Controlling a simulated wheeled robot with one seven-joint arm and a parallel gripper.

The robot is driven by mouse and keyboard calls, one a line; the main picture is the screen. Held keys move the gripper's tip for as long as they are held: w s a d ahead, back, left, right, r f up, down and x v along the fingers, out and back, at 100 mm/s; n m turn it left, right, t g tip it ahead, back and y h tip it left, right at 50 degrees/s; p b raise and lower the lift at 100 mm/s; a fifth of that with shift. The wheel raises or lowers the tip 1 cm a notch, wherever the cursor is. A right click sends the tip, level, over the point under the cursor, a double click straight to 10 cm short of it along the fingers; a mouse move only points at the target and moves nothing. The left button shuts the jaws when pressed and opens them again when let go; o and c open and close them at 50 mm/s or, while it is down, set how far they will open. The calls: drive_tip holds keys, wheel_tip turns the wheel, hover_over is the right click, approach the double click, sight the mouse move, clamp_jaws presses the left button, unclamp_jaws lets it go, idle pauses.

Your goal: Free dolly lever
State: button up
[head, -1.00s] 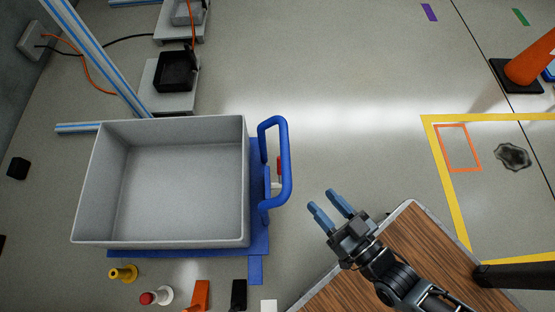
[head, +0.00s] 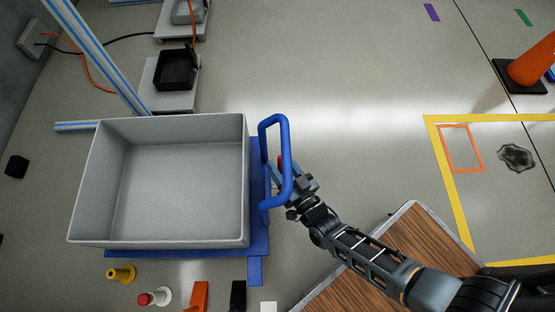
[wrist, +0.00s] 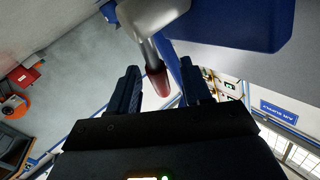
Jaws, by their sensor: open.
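The blue dolly (head: 258,232) stands at left with its upright blue handle (head: 287,140) on the right side. The lever's red end (head: 281,160) shows through the handle opening. In the wrist view, the lever is a grey metal rod with a dark red tip (wrist: 157,82). My gripper (head: 280,172) is at the handle, its fingers partly hidden behind it in the head view. In the wrist view, my gripper (wrist: 160,72) is open, with the red tip between its two fingers. Whether either finger touches the lever I cannot tell.
A large empty grey bin (head: 180,190) sits on the dolly. A wood-topped surface (head: 415,240) lies at lower right. Several small items, including a yellow knob (head: 121,274), stand along the front. The floor (head: 340,110) right of the handle is clear.

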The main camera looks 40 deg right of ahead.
drive_tip(key=shift+w+d, duration=0.1)
drive_tip(key=shift+w, duration=1)
clamp_jaws()
